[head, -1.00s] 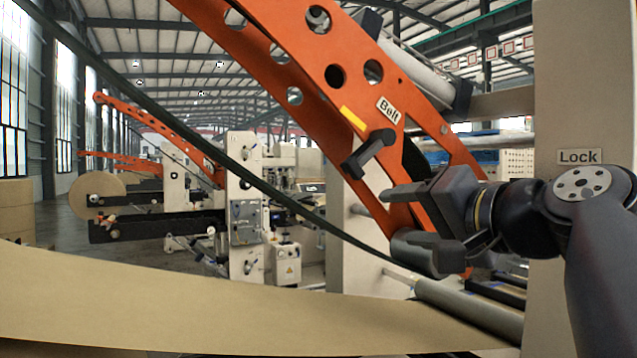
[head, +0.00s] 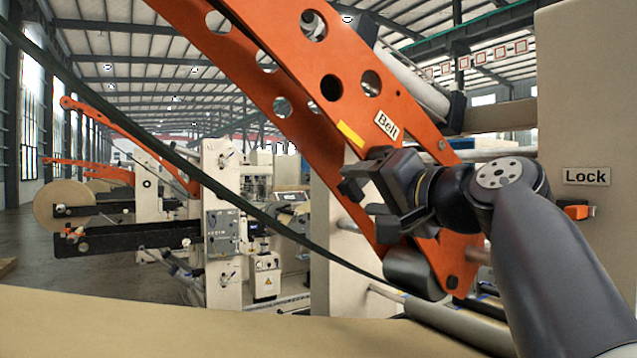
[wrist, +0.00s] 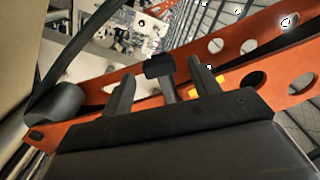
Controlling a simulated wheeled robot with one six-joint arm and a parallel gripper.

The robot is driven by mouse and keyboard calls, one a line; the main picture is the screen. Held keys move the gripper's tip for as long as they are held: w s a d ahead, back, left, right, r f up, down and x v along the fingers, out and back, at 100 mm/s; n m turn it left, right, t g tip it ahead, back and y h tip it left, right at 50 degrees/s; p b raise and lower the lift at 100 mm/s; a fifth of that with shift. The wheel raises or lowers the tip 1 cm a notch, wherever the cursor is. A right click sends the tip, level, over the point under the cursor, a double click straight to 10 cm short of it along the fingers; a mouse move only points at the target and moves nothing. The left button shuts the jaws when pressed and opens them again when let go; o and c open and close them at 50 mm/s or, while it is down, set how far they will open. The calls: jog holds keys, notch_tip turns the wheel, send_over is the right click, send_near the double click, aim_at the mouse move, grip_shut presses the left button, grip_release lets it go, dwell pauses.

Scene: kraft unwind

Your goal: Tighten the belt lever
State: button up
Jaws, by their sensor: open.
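The belt lever (head: 350,188) is a black handle on the orange perforated arm (head: 300,85), just below the "Belt" label (head: 386,125). In the head view my gripper (head: 360,192) is at the lever and hides most of it. In the wrist view the lever's black end (wrist: 159,66) and grey stem show between my two fingers (wrist: 162,76). The fingers are apart, one on each side of the lever, with a visible gap to it. I cannot tell how deep the lever sits between them.
A pale panel with a "Lock" label (head: 586,176) and an orange-tipped lock handle (head: 575,211) stands at the right. A dark roller (head: 415,272) lies below my gripper. A dark belt (head: 250,210) crosses diagonally. Brown paper web (head: 180,322) fills the lower front.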

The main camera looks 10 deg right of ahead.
aim_at(358, 190)
jog(key=shift+p+x, duration=0.4)
jog(key=shift+x, duration=1.3)
jog(key=shift+c, duration=0.4)
grip_shut()
